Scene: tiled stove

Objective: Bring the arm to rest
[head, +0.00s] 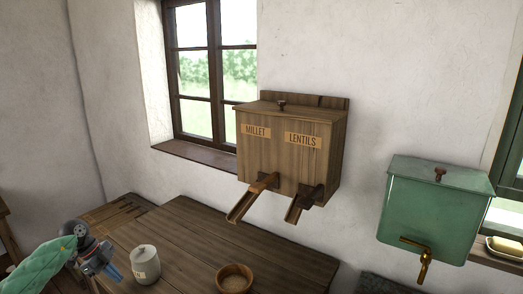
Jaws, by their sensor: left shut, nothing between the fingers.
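My left gripper (113,274) is at the lower left, at the end of an arm with a green padded sleeve. Its blue fingertips are together with nothing between them. It is just left of a white lidded jar (145,265) on the wooden table (185,240); whether they touch is unclear. My right gripper is not in the picture.
A wooden dispenser (268,160) labelled MILLET and LENTILS hangs on the wall with two chutes. A wooden bowl (235,284) with grainy contents stands below. A green tank (432,212) with a brass tap hangs at right. The table's middle is clear.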

